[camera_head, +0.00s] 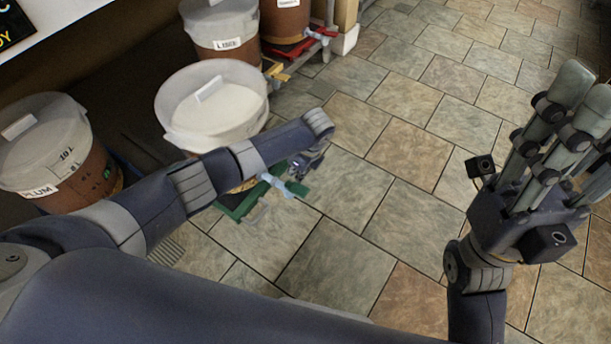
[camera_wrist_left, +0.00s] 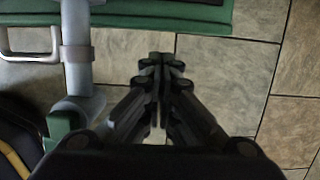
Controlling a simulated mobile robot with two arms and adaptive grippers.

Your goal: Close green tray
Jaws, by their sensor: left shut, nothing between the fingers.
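The green tray (camera_head: 235,207) is low on the left in the head view, under a bucket with a white lid (camera_head: 215,105); my left arm hides part of it. Its green edge (camera_wrist_left: 160,18) runs along the top of the left wrist view, with a metal loop handle (camera_wrist_left: 28,57) at left. A pale blue spigot (camera_head: 283,185) hangs over the tray's edge. My left gripper (camera_wrist_left: 160,58) is shut and empty, pointing down just off the tray's edge, right of the spigot. My right gripper (camera_head: 585,85) is raised at the right, far from the tray; its finger gap is unclear.
A bucket labelled plum (camera_head: 45,150) stands at left. More lidded buckets (camera_head: 222,30) stand at the back, one with a red tray (camera_head: 287,50). The stone-tiled floor (camera_head: 400,160) is clear in the middle and to the right.

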